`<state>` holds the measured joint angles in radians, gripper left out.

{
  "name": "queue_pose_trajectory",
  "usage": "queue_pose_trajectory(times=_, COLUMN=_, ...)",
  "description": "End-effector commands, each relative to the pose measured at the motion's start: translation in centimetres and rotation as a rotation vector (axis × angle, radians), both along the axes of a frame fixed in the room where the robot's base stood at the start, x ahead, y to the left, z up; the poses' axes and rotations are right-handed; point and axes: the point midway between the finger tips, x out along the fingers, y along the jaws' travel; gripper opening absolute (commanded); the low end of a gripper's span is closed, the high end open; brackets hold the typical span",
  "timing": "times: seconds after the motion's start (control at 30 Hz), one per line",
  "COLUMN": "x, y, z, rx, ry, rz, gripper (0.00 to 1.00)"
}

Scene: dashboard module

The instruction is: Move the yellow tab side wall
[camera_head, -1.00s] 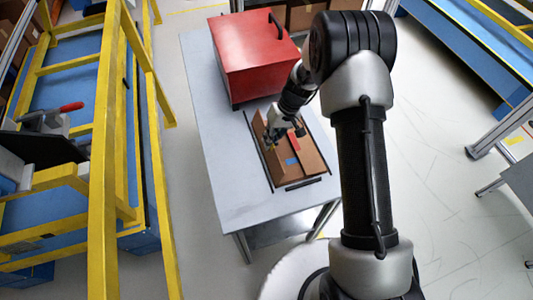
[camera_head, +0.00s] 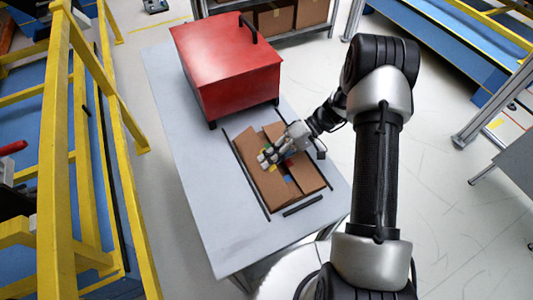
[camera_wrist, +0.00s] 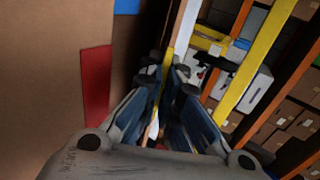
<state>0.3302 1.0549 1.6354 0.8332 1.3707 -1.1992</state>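The brown cardboard box (camera_head: 263,190) lies on the grey table with its panels raised. Its yellow tab (camera_head: 265,157) shows at my gripper (camera_head: 268,156), along the upper part of the left panel. In the wrist view, the side wall's thin edge with a yellow strip (camera_wrist: 167,58) runs between the fingers of my gripper (camera_wrist: 168,78). The fingers are drawn close together with the edge between them. The contact itself is partly hidden. A red tab (camera_wrist: 97,88) and a blue tab (camera_wrist: 127,6) show on the brown panel to the left.
A large red case (camera_head: 228,65) stands on the table (camera_head: 180,120) just behind the box. Black guide strips (camera_head: 302,205) lie around the box. Yellow railings (camera_head: 60,150) stand at the left. The table's left and front parts are clear.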

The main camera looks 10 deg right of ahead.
Motion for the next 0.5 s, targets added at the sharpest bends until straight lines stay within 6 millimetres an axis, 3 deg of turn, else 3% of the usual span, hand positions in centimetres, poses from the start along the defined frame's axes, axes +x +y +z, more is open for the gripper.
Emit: queue_pose_trajectory(times=0.5, x=-0.50, y=0.03, z=-0.19, rx=0.031, ry=0.012, rz=0.001, gripper=0.00)
